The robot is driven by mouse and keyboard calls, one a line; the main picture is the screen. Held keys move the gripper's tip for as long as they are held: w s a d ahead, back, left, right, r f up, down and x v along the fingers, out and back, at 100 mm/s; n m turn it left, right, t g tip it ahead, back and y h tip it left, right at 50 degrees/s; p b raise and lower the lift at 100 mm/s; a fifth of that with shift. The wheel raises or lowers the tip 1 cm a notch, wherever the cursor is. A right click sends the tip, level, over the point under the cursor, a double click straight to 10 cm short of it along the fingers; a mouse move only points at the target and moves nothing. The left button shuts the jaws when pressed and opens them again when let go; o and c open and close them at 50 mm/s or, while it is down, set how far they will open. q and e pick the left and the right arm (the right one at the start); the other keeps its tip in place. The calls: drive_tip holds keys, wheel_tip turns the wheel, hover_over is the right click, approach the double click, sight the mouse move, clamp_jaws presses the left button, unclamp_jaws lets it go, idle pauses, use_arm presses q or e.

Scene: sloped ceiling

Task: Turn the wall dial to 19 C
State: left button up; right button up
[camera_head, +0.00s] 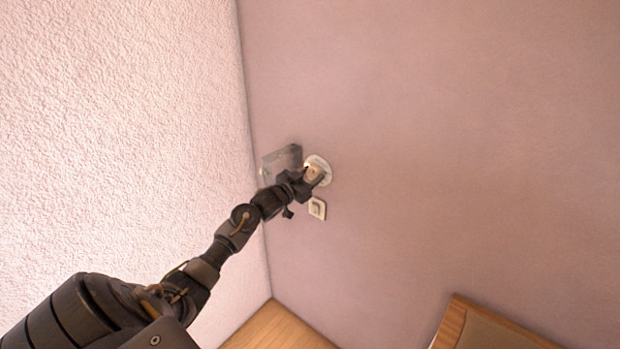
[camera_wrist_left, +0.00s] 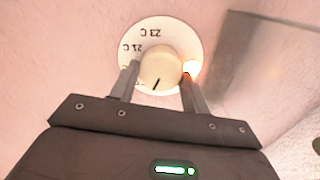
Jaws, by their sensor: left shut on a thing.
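The wall dial (camera_head: 325,163) is a round white plate on the pink wall. In the left wrist view the dial plate (camera_wrist_left: 178,28) appears upside down, with 23 C at the top and 21 C at the left; part of another marking shows lower left, partly hidden by a finger. Its cream knob (camera_wrist_left: 160,66) has a dark pointer line that points down and slightly left in that view. My left gripper (camera_head: 311,177) is shut on the knob, one finger on each side. An orange-white glow (camera_wrist_left: 190,69) shows by the right finger. My right gripper is not in view.
A greyish see-through panel (camera_head: 280,163) stands left of the dial, close to my left wrist. A square switch (camera_head: 317,209) is just below. A rough white wall (camera_head: 120,120) meets the pink wall at the left. Wooden furniture (camera_head: 480,325) is at the lower right.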

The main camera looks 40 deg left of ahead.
use_arm(q)
drive_tip(key=m+b, duration=0.2)
drive_tip(key=m, duration=0.3)
drive_tip(key=shift+f+m, duration=0.15)
drive_tip(key=shift+m, duration=0.15)
drive_tip(key=m+b, duration=0.1)
drive_tip(key=m, duration=0.2)
drive_tip(key=shift+d, duration=0.1)
drive_tip(key=shift+m+b, duration=0.35)
drive_tip(key=shift+m, duration=0.25)
drive_tip(key=o, duration=1)
